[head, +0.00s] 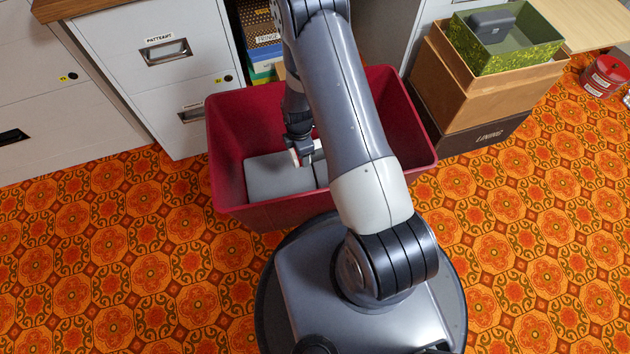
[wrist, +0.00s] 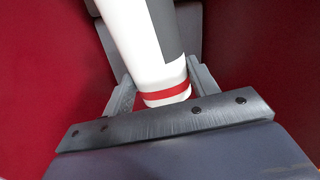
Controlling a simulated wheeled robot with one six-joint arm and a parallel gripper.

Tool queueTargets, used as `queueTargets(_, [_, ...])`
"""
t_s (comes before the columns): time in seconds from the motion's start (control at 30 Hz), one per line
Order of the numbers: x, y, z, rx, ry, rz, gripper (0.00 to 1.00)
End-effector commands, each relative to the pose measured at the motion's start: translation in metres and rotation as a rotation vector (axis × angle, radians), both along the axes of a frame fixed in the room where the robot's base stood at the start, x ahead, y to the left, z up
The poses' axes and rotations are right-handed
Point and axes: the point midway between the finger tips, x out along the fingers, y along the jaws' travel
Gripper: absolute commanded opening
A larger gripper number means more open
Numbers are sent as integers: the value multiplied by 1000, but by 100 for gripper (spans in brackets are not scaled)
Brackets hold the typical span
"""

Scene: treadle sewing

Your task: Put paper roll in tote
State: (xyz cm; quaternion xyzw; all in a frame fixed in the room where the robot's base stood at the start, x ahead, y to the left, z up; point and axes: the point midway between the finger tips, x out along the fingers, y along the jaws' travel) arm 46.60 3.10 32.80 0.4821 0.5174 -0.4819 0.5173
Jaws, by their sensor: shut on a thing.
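The red tote (head: 225,180) stands on the floor in front of my base, with a grey flat thing (head: 275,178) inside at its bottom. My gripper (head: 305,152) is down inside the tote in the head view. In the wrist view my gripper (wrist: 160,85) is shut on the paper roll (wrist: 140,45), which is white with a red band near its end and a grey strip along its side. Red tote walls (wrist: 45,80) surround it there. In the head view my arm hides most of the roll. I cannot tell whether the roll touches the tote's bottom.
White filing cabinets (head: 130,60) stand behind and left of the tote. Stacked boxes (head: 470,95), topped by a green box (head: 500,50), stand close on its right. A red tin (head: 605,75) is at the far right. The patterned floor is clear at left and lower right.

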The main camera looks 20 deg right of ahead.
Motion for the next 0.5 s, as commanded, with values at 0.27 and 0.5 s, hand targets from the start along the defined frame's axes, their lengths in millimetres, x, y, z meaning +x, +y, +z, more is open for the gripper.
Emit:
queueTargets(0.27, [-38, 5, -92, 1, 4, 472, 28])
queueTargets(0.5, [-52, 7, -121, 0, 1, 633, 28])
